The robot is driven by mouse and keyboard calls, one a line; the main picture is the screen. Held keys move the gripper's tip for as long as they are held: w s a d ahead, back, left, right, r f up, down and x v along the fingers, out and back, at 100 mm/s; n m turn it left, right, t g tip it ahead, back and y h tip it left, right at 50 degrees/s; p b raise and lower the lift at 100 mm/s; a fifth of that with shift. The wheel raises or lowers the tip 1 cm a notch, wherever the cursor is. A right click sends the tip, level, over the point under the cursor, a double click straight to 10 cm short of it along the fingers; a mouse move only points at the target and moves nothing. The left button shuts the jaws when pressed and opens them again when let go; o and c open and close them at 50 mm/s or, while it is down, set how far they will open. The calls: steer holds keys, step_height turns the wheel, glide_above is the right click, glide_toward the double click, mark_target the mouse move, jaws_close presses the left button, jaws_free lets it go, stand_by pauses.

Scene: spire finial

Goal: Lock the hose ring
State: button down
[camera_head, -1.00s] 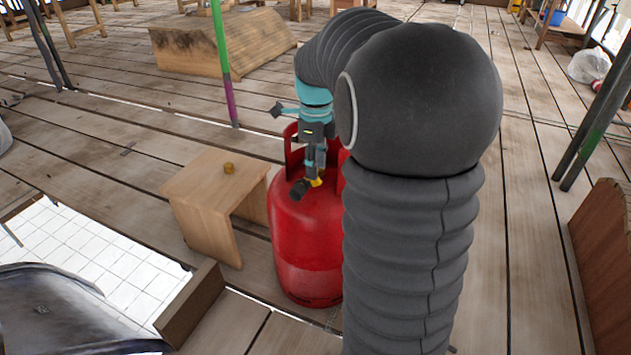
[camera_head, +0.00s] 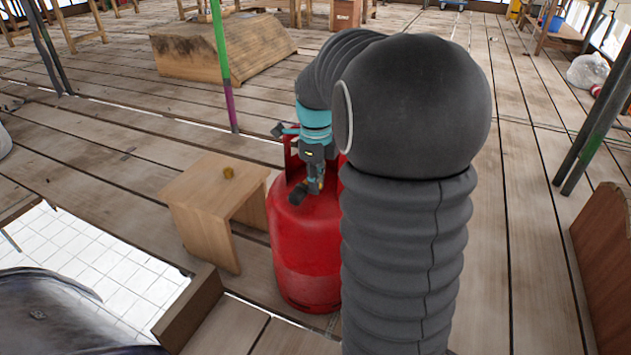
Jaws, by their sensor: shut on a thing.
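A red gas cylinder (camera_head: 305,250) stands upright on the plank floor, partly hidden behind my arm. My gripper (camera_head: 317,188) points down over the cylinder's top, inside its collar. A small yellow piece (camera_head: 321,186), probably the hose ring, shows as a thin sliver at the fingertips. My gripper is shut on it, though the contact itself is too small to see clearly. A black stub (camera_head: 298,193) sticks out to the left beside the fingertips. The valve and the far side of the collar are hidden by my gripper and arm.
A floor opening (camera_head: 90,270) lies at the lower left. A brown board (camera_head: 605,240) stands at right.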

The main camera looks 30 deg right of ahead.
steer(key=shift+d, duration=0.1)
steer(key=t+y, duration=0.1)
steer(key=f+t+y, duration=0.1)
steer(key=s+t, duration=0.1)
steer(key=shift+d+f+t+y, duration=0.3)
steer(key=shift+d+f+y, duration=0.05)
steer(key=shift+y, duration=0.05)
step_height(320, 180, down, 3)
steer(key=t+y, duration=0.1)
steer(key=t, duration=0.1)
steer(key=t+y, duration=0.2)
steer(key=shift+s+d+r, duration=0.15)
steer(key=shift+r, duration=0.05)
steer(key=t+y, duration=0.1)
steer(key=f+t+y, duration=0.1)
steer(key=shift+f+t, duration=0.25)
steer(key=shift+t, duration=0.15)
steer(key=shift+w+a+f+t+y+b, duration=0.15)
steer(key=shift+w+f+t+y, duration=0.05)
steer(key=shift+t+y, duration=0.3)
steer(key=shift+w+a+f+t+y+b, duration=0.15)
steer(key=shift+f+t+y, duration=0.05)
steer(key=shift+t+y, duration=0.3)
steer(key=c, duration=1.2)
jaws_free()
steer(key=shift+a, duration=0.1)
